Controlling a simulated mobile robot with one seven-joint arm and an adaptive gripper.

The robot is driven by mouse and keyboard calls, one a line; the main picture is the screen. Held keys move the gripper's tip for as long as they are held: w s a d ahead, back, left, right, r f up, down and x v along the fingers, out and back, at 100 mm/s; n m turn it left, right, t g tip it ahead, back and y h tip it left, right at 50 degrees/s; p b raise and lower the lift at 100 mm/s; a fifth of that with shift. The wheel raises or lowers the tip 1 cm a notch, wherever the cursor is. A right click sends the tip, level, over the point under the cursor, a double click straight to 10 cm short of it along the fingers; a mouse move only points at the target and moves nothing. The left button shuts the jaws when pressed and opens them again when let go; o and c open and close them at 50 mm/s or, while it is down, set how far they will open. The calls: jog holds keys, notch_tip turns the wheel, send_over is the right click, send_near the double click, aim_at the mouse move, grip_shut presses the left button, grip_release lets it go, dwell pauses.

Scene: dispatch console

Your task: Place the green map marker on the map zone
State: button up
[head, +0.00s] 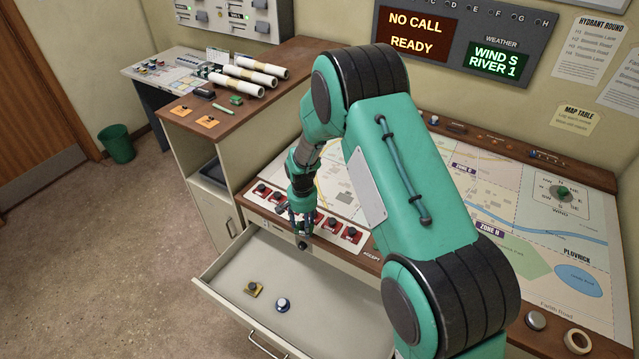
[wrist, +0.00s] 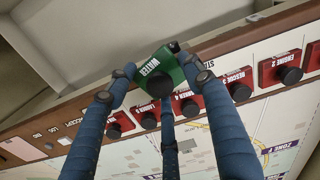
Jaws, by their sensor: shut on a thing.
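In the wrist view, my gripper (wrist: 158,68) is shut on a green map marker (wrist: 154,66) lettered WATER with a black knob. In the head view, my gripper (head: 302,226) is at the front edge of the map table, above the open drawer's back; the held marker is hard to make out there. The map (head: 480,195) covers the tabletop, with labels for several zones, including one reading ZONE H (head: 490,232). My arm hides the map's middle. In the wrist view, a zone label (wrist: 275,148) shows at the lower right.
Several red markers (head: 352,235) stand in a row along the table's front strip, close to my gripper. The open drawer (head: 225,268) holds a yellow marker (head: 253,289) and a blue-and-white one (head: 283,305). A wooden-topped cabinet (head: 190,110) with rolled papers stands at left.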

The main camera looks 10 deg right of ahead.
jog(key=w+d+m+b, duration=0.1)
jog(key=w+d, duration=0.2)
jog(key=w, duration=0.1)
jog(key=w+d+m+b, duration=0.1)
jog(key=w+d, duration=0.2)
jog(key=w, duration=0.1)
jog(key=w+d+r+m+b, duration=0.1)
jog(key=w+d, duration=0.2)
jog(key=shift+w, duration=0.4)
jog(key=shift+w+d+r+m, duration=0.1)
jog(key=shift+w+d+m, duration=0.3)
jog(key=shift+w+f, duration=0.25)
jog(key=shift+w, duration=2.4)
jog(key=shift+w+f, duration=0.25)
jog(key=shift+w, duration=2.45)
jog(key=shift+w+f, duration=0.25)
jog(key=shift+w, duration=2.4)
jog(key=shift+f+b, duration=0.3)
jog(key=shift+f, duration=1.5)
